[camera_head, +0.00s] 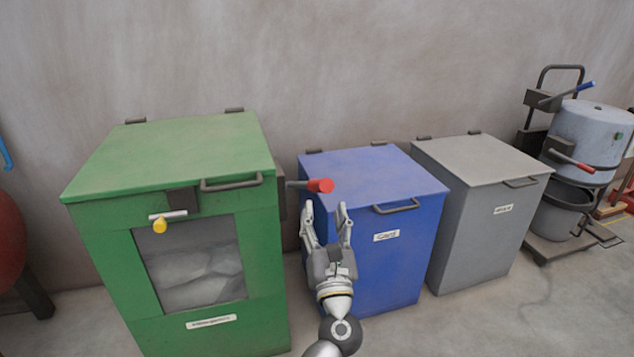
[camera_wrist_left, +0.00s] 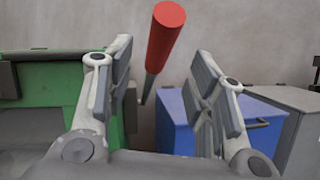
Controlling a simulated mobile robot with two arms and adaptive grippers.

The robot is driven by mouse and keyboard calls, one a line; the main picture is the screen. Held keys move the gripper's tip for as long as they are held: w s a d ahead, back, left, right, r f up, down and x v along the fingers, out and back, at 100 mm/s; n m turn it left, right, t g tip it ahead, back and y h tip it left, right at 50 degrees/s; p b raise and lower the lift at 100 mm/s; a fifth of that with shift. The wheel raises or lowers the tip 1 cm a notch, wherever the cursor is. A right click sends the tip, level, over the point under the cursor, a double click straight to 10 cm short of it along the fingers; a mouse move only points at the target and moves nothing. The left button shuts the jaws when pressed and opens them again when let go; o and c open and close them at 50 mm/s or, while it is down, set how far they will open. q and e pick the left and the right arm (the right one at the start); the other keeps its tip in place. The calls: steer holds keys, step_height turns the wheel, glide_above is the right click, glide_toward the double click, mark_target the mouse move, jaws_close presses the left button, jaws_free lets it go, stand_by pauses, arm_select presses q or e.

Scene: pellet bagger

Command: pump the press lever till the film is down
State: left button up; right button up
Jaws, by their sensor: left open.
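The press lever (camera_head: 319,185) has a red grip and a grey rod, and sticks out from the right side of the green press bin (camera_head: 175,157). Pale film (camera_head: 196,275) shows behind the window in the bin's front. My left gripper (camera_head: 326,208) is open and empty, in front of and below the red grip. In the left wrist view the lever's red grip (camera_wrist_left: 165,35) stands between and beyond the open fingers (camera_wrist_left: 167,80), apart from both. The right gripper is not in view.
A blue bin (camera_head: 372,165) labelled card stands right of the lever, then a grey bin (camera_head: 480,160). A small yellow-knobbed latch (camera_head: 160,225) is on the green bin's front. A grey drum machine (camera_head: 590,140) stands far right. Bare floor lies in front.

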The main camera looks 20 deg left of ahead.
mark_target(320, 186)
arm_select(q)
steer(key=x, duration=0.8)
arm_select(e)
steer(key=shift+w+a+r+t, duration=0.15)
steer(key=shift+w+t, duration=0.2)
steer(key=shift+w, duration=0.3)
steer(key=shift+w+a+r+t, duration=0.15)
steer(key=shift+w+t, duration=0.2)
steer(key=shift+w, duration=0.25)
arm_select(q)
jaws_close()
